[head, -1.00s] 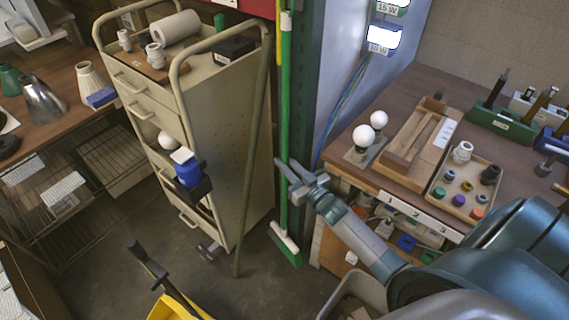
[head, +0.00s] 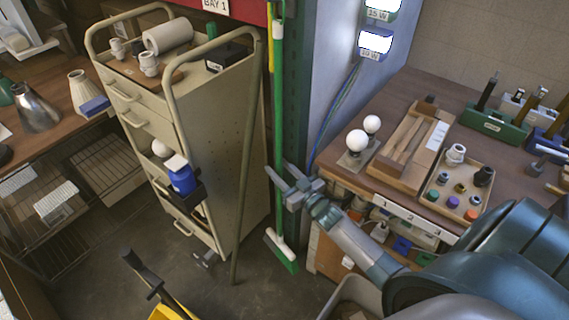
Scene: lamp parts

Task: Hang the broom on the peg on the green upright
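The broom has a green handle (head: 279,110) and a white and green head (head: 281,252) that rests on the floor. It stands nearly upright, just left of the dark green upright (head: 299,90). I cannot make out a peg on the upright. My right gripper (head: 279,172) comes from the right and is at the lower part of the broom handle. Its two fingertips are spread, with the handle showing between them and a gap visible. I cannot tell whether either finger touches the handle. My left gripper is not in view.
A beige drawer cart (head: 225,135) stands left of the broom, with a brown pole (head: 244,160) leaning on it. A workbench (head: 400,90) with lamp parts is at the right. A yellow bucket (head: 170,312) is at the lower left. A grey bin (head: 352,298) stands below my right arm.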

